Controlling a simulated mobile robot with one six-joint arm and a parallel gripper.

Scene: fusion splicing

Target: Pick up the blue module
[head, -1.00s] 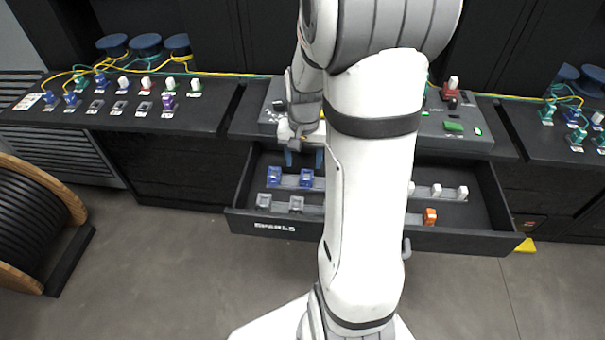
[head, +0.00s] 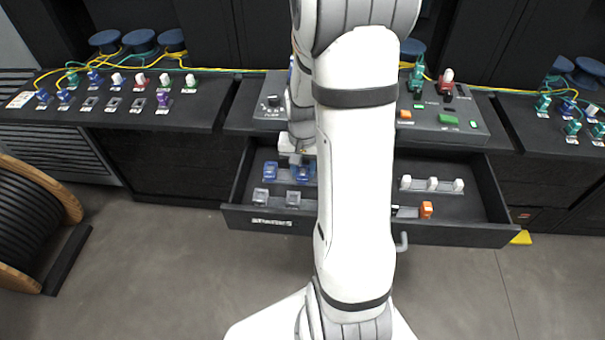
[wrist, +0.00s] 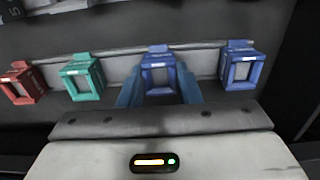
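Two blue modules stand in the open drawer's rack. In the wrist view, one blue module (wrist: 158,74) is between the two blue fingers of my gripper (wrist: 159,90), and the other blue module (wrist: 240,70) stands to the right. The fingers are apart, one on each side of the module; contact is not clear. In the head view, my gripper (head: 300,160) is low over the right-hand blue module (head: 306,174), partly covering it. The left-hand blue module (head: 270,171) is free.
A teal module (wrist: 82,78) and a red module (wrist: 20,84) stand left in the wrist view. The drawer (head: 460,232) also holds clear modules (head: 261,196), white pieces (head: 432,184) and an orange piece (head: 426,209). My arm hides the drawer's middle.

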